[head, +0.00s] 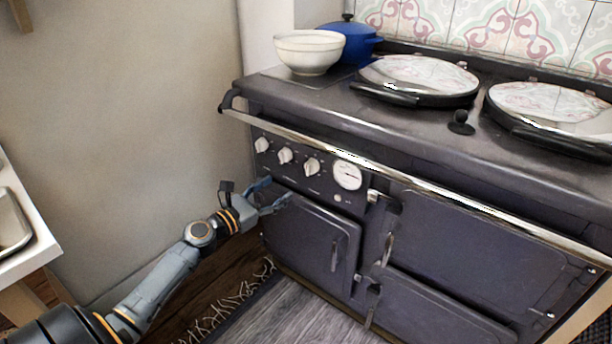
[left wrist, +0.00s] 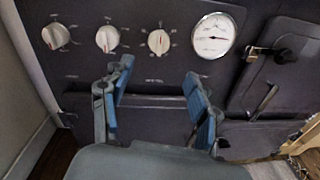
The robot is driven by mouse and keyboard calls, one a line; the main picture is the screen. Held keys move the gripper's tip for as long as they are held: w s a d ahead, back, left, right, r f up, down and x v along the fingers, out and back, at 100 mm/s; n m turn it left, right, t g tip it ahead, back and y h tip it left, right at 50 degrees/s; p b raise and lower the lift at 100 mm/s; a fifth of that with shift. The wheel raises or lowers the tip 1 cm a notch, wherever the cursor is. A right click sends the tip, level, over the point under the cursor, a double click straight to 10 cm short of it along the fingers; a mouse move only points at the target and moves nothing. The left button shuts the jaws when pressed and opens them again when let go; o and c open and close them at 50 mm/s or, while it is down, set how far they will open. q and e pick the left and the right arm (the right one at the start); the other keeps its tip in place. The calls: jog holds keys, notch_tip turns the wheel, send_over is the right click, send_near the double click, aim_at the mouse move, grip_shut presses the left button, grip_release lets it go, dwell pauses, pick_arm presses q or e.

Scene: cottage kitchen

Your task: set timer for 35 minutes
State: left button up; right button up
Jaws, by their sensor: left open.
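Three white knobs sit in a row on the dark stove's front panel: the left knob (head: 262,145), the middle knob (head: 285,155) and the right knob (head: 312,166). They also show in the left wrist view as the left knob (left wrist: 56,36), middle knob (left wrist: 107,39) and right knob (left wrist: 159,42), each with a red mark. Which one is the timer I cannot read. A round white gauge (head: 348,174) is right of them. My left gripper (head: 276,193) is open and empty, below the knobs and apart from them. Its two blue-padded fingers (left wrist: 160,100) spread below the right knob.
A chrome rail (head: 400,182) runs along the stove's front above the panel. Oven doors with handles (head: 335,255) are below. A white bowl (head: 309,52) and a blue pot (head: 352,40) stand on top. A counter edge (head: 30,245) is at left.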

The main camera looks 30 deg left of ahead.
aim_at(306, 170)
pick_arm(q)
jog(key=w, duration=0.3)
jog(key=w+d+b, duration=0.1)
jog(key=w, duration=0.6)
jog(key=shift+w+d, duration=0.15)
jog(key=shift+w, duration=0.15)
jog(key=shift+w+d+b, duration=0.15)
jog(key=shift+w+b, duration=0.15)
jog(key=shift+w, duration=0.55)
pick_arm(e)
jog(key=shift+v, duration=2.9)
jog(key=shift+w+d, duration=0.1)
jog(key=shift+w, duration=0.05)
pick_arm(q)
jog(key=c, duration=1.2)
